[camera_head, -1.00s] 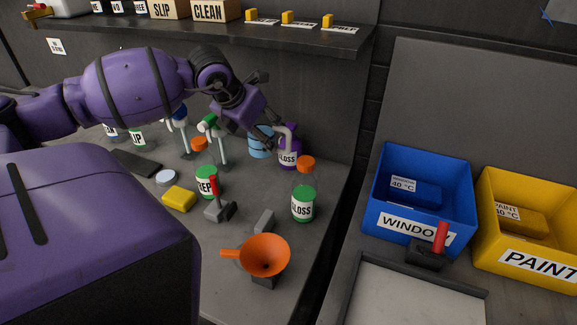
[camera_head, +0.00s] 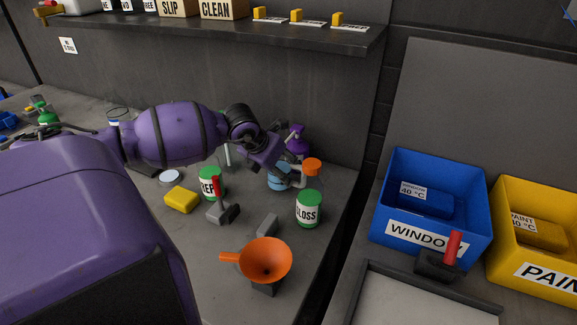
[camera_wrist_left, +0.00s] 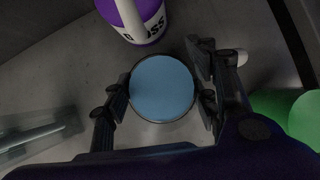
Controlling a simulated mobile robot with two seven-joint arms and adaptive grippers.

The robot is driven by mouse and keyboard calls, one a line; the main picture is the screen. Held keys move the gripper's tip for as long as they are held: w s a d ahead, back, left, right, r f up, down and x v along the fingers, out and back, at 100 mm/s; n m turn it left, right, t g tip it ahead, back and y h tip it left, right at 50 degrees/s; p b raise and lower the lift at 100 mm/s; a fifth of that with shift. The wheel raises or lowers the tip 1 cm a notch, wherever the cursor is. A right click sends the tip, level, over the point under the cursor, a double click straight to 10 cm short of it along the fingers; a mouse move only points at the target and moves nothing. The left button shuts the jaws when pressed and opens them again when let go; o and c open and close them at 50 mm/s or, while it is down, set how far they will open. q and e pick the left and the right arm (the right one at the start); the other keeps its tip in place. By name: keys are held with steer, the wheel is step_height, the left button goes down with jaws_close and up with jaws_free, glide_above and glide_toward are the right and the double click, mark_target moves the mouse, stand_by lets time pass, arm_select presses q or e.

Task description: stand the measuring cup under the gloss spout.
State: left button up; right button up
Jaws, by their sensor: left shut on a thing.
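The light blue measuring cup (camera_head: 277,180) is held by my left gripper (camera_head: 284,170) in the head view, in front of the purple gloss bottle (camera_head: 297,139). In the left wrist view the cup (camera_wrist_left: 162,88) is a round blue shape between both fingers of my left gripper (camera_wrist_left: 165,98). The gloss bottle (camera_wrist_left: 143,27) stands just beyond it, with its pale spout (camera_wrist_left: 130,15) seen from above. The cup is beside the bottle in that view, not clearly beneath the spout tip. I cannot tell whether the cup touches the counter. My right gripper is not in view.
A green-capped gloss jar (camera_head: 308,210), a prep jar (camera_head: 210,184), a yellow sponge (camera_head: 181,200) and an orange funnel (camera_head: 265,259) stand nearby on the counter. An orange-capped bottle (camera_head: 312,168) is close right of the cup. Blue (camera_head: 430,225) and yellow (camera_head: 535,240) bins stand right.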

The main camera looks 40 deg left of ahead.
arm_select(q)
steer(key=shift+w, duration=0.25)
steer(key=w, duration=0.3)
steer(key=shift+a+r, duration=0.1)
steer(key=shift+a, duration=0.1)
steer(key=shift+f, duration=0.6)
steer(key=shift+c, duration=0.6)
steer(key=shift+s+f, duration=0.1)
steer(key=o, duration=1.4)
